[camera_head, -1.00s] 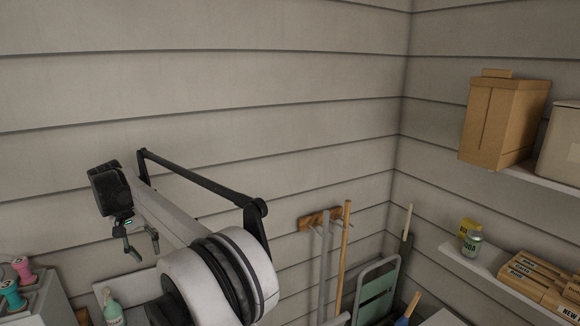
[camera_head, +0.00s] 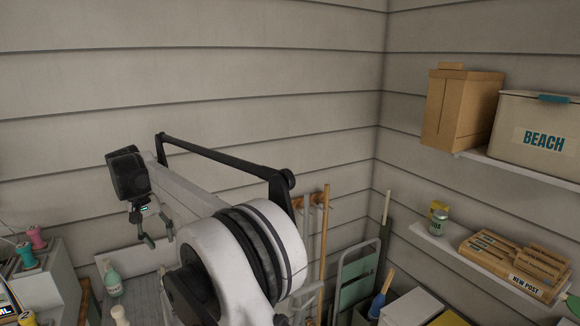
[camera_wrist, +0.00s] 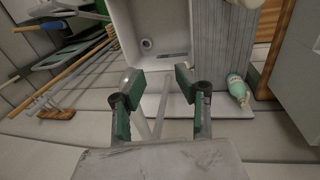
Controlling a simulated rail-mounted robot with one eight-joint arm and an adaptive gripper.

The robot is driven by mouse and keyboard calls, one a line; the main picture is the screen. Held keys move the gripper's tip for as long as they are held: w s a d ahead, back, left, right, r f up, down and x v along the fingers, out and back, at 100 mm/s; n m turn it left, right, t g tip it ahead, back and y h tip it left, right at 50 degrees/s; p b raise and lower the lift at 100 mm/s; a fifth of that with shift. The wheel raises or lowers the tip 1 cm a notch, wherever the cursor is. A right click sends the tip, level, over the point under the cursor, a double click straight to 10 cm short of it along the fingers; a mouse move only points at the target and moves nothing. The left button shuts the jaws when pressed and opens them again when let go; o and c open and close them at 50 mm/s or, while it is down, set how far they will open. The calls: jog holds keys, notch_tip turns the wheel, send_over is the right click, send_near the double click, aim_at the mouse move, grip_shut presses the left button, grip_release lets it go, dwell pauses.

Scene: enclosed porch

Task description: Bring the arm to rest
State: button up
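My arm is raised in the head view, with my gripper (camera_head: 160,239) hanging at its far end in front of the plank wall. In the wrist view my gripper (camera_wrist: 158,84) has its two fingers spread apart, with nothing between them. Beyond the fingers lies a white sink basin (camera_wrist: 120,40) with a drain. The fingers look clear of everything around them.
A green bottle (camera_head: 112,279) stands by the ribbed drainboard (camera_wrist: 222,60). Long-handled tools (camera_head: 322,250) and a folded step stool (camera_head: 357,270) lean at the corner.

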jog(key=d+r+b, duration=0.1)
jog(key=d+r, duration=0.2)
jog(key=d, duration=0.3)
jog(key=d+r+m+t+y+b, duration=0.1)
jog(key=d+r, duration=0.1)
jog(key=d, duration=0.4)
jog(key=d+r+b, duration=0.1)
jog(key=d+r, duration=0.2)
jog(key=d, duration=0.3)
jog(key=s+d+r+m+t+b, duration=0.15)
jog(key=s+d, duration=0.25)
jog(key=d, duration=0.4)
jog(key=s+d+b, duration=0.2)
jog(key=s+d, duration=0.1)
jog(key=d, duration=0.5)
jog(key=s+d+f+m+t+y+b, duration=0.1)
jog(key=s+d+f+b, duration=0.15)
jog(key=s+d, duration=0.5)
jog(key=s+d+f+m+t+b, duration=0.1)
jog(key=s+d+f, duration=0.2)
jog(key=s+d, duration=0.4)
jog(key=s+d+f+m+t+b, duration=0.1)
jog(key=s+d+f+b, duration=0.1)
jog(key=s+d+f, duration=0.6)
jog(key=s+f, duration=0.4)
jog(key=shift+s+d+f+b, duration=0.2)
jog(key=shift+b, duration=0.15)
jog(key=shift+t, duration=0.25)
